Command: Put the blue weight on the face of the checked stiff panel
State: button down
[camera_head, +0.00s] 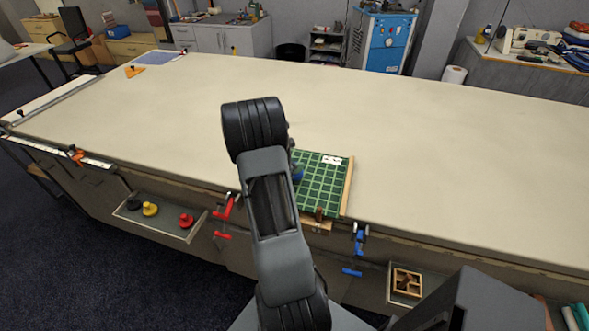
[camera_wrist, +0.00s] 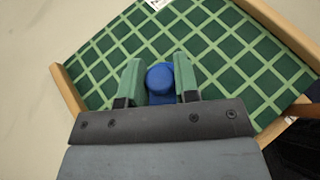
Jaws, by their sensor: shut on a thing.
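The checked stiff panel (camera_head: 323,184) is green with a pale grid and lies by the table's front edge. It also fills much of the wrist view (camera_wrist: 238,62), with wooden strips along its sides. The blue weight (camera_wrist: 160,77) is between the fingers of my gripper (camera_wrist: 160,82), which is shut on its round knob. In the head view the blue weight (camera_head: 297,174) shows partly beside my arm, over the panel's left part. My arm hides the rest of it. I cannot tell whether the weight's base touches the panel.
The cloth table (camera_head: 430,135) is clear around the panel. A red clamp (camera_head: 224,212) and a blue clamp (camera_head: 357,245) grip the front edge. A tray below holds a yellow weight (camera_head: 150,209) and a red weight (camera_head: 186,220). A wooden box (camera_head: 406,282) sits lower right.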

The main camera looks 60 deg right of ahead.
jog(key=shift+f, duration=1.05)
jog(key=shift+f, duration=0.1)
jog(key=shift+f, duration=0.15)
jog(key=c, duration=0.9)
grip_release()
jog(key=shift+o, duration=0.2)
